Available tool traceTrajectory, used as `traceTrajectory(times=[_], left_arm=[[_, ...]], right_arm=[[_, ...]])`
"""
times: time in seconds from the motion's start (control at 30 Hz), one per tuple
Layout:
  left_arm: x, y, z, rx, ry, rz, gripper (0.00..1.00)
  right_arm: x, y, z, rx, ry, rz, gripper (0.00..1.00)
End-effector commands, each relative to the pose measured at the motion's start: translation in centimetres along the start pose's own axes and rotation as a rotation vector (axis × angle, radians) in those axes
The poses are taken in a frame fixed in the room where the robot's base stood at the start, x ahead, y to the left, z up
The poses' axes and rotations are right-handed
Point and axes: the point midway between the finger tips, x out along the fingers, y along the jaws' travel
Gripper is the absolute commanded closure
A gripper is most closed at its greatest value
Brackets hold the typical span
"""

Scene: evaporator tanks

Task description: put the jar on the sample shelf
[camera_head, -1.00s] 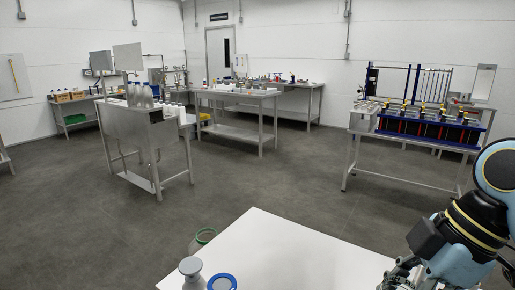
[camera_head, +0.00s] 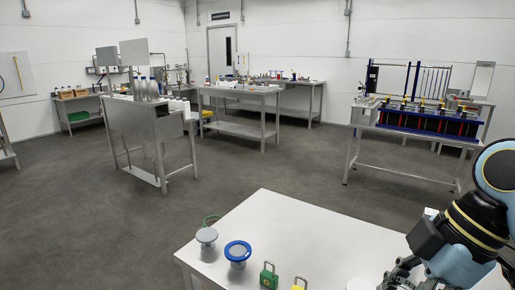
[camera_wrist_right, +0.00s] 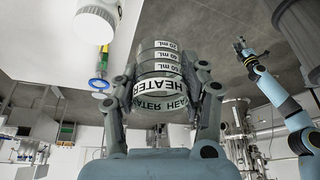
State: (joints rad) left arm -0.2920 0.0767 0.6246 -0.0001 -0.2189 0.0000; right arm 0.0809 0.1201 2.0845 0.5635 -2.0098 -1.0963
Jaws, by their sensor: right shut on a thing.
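My right gripper (camera_wrist_right: 165,100) is shut on a clear jar (camera_wrist_right: 163,62) with black-and-white mL bands and a HEATER label. In the head view the right gripper (camera_head: 402,275) is at the lower right over the white table, partly cut off by the edge, and the jar cannot be made out there. My left gripper (camera_wrist_right: 243,50) shows small at the right of the right wrist view, apart from the jar; its opening is unclear. It is outside the head view. I cannot tell which surface is the sample shelf.
The white table (camera_head: 285,225) nearby holds a grey-topped item (camera_head: 206,236), a blue-ringed item (camera_head: 238,252), a green padlock (camera_head: 268,277) and a yellow padlock (camera_head: 299,284). Steel benches (camera_head: 238,91) and a rack bench (camera_head: 410,146) stand beyond open floor.

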Motion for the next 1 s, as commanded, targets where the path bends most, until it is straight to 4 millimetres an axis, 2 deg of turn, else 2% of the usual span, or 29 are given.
traceTrajectory(times=[0.03,0.17,0.4,0.5,0.63,1.0], left_arm=[[1.3,0.1,0.3,0.000,-0.002,0.000,0.60],[3.7,0.3,1.3,0.001,-0.013,0.000,0.60],[10.6,0.7,3.0,0.002,-0.028,0.000,0.60],[12.5,0.9,3.5,0.002,-0.032,-0.001,0.60],[13.5,0.9,3.7,0.003,-0.035,-0.001,0.60],[13.3,0.7,3.5,0.003,-0.032,-0.003,0.60]], right_arm=[[1.2,0.0,0.5,0.000,0.000,-0.001,1.00],[3.6,-0.1,1.5,0.001,0.000,-0.002,1.00],[10.4,-0.2,4.3,0.004,-0.002,-0.011,1.00],[12.3,-0.3,5.1,0.006,-0.003,-0.014,1.00],[13.3,-0.3,5.5,0.006,-0.003,-0.016,1.00],[13.0,-0.3,5.4,0.006,-0.003,-0.015,1.00]])
